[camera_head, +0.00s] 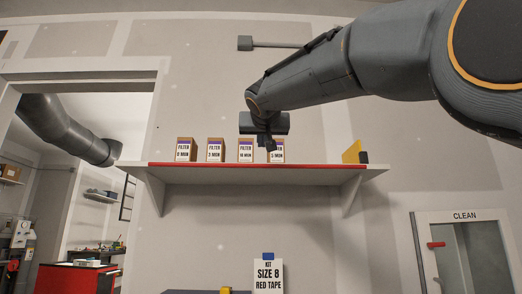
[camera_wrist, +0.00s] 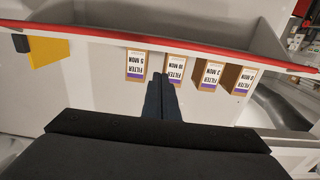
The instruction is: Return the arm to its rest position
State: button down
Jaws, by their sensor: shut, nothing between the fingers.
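My arm reaches in from the upper right of the head view. My gripper (camera_head: 266,143) is just in front of the shelf (camera_head: 225,174), over the right part of the row of filter boxes. In the wrist view my gripper (camera_wrist: 161,77) shows two dark fingers pressed together with nothing between them. The fingertips appear near the 10 MON filter box (camera_wrist: 175,68) and the 5 MON filter box (camera_wrist: 136,64). I cannot tell whether they touch a box. In the head view the arm's end partly hides the rightmost box (camera_head: 279,156).
The shelf has a red front edge. A yellow piece (camera_head: 352,152) with a dark block stands at its right end. Below is a sign (camera_head: 268,276) reading "SIZE 8 RED TAPE". A "CLEAN" cabinet (camera_head: 465,250) is at lower right; a doorway opens at left.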

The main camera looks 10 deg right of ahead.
jog(key=shift+s, duration=0.35)
dwell(0.3)
notch_tip(320, 180, down, 39)
jog(key=s+d+n+g+y+p, duration=0.1)
jog(key=d+n+g+p, duration=0.2)
jog(key=g, duration=0.6)
jog(key=s+d+f+m+g+p, duration=0.1)
jog(key=s+f+g+p, duration=0.1)
jog(key=s+f, duration=0.65)
jog(key=s+f+g+p, duration=0.1)
jog(key=s+f+g, duration=0.2)
jog(key=s+f, duration=0.55)
jog(key=s+f+g+y+p, duration=0.1)
jog(key=s+f+g+p, duration=0.1)
jog(key=s+f, duration=1.1)
jog(key=s+g, duration=0.1)
jog(key=s, duration=0.1)
jog(key=shift+s+f+g+y, duration=0.25)
jog(key=shift+s+g+y, duration=0.1)
jog(key=shift+g+y, duration=0.05)
